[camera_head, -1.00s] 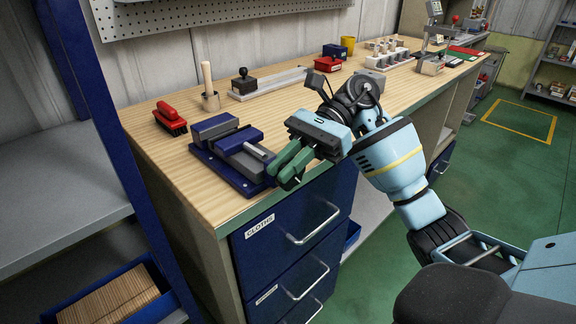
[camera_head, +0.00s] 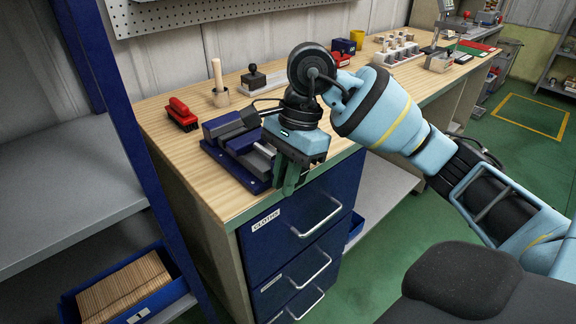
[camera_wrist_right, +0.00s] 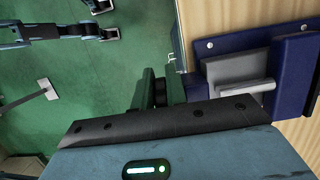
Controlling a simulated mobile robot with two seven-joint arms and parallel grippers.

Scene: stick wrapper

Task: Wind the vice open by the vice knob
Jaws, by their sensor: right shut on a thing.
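The vice (camera_head: 237,150) is a blue and grey block on a blue base plate near the front left corner of the workbench. A pale grey bar shows between its jaws in the right wrist view (camera_wrist_right: 247,88). My right gripper (camera_head: 288,180) points down at the vice's front end, past the bench's front edge. Its green fingers also show in the right wrist view (camera_wrist_right: 164,92), shut around a small dark part, the vice knob; the fingers and gripper body hide most of it. My left gripper is not in view.
A red brush (camera_head: 182,114), a wooden stick in a holder (camera_head: 219,90) and a black-knobbed stamp (camera_head: 253,77) stand behind the vice. The blue drawer front (camera_head: 290,220) with its handle lies below my gripper. A shelf upright (camera_head: 125,130) stands at the left.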

